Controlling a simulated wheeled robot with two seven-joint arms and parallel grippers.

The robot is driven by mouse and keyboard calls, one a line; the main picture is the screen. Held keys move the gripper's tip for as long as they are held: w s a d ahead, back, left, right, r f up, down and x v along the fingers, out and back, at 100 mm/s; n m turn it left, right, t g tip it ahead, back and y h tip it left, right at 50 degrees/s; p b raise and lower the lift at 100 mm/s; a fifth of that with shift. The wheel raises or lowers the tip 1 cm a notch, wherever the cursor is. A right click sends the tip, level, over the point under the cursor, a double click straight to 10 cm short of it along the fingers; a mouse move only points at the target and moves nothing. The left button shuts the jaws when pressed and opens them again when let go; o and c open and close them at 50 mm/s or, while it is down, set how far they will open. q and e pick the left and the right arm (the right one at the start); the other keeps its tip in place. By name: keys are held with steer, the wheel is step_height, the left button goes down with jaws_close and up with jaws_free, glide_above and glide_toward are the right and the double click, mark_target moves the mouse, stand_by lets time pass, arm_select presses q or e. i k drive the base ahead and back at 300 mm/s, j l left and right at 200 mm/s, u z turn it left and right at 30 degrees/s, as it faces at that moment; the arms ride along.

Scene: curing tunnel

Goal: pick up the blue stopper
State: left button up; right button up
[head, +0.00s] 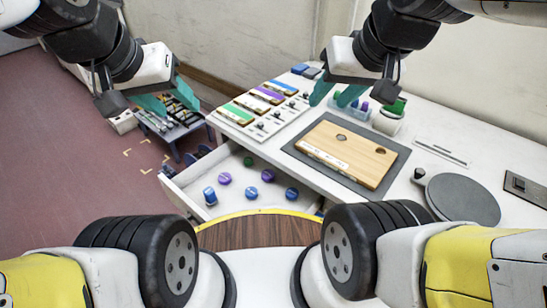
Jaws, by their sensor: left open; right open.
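Several small round stopper-like pieces lie apart in the open white drawer (180,191). A blue one (209,196) stands at the left, a blue one (252,192) is near the front middle, and another blue one (291,193) is at the right. Which is the task's stopper I cannot tell. My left gripper (168,100) is open and empty, left of the drawer and over the small dark rack in the picture. My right gripper (335,95) is open and empty, over the white counter. Neither touches the drawer pieces.
Purple pieces (225,178) and a green one (247,161) share the drawer. The counter holds a wooden board (348,153) on a dark mat, a grey disc (462,199), a coloured-strip panel (262,108) and a clear box of small pieces. A small rack (176,131) stands left.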

mark_target(292, 193)
steer(key=k+u, duration=0.35)
steer(key=k+j+u, duration=0.25)
steer(key=k+u, duration=0.15)
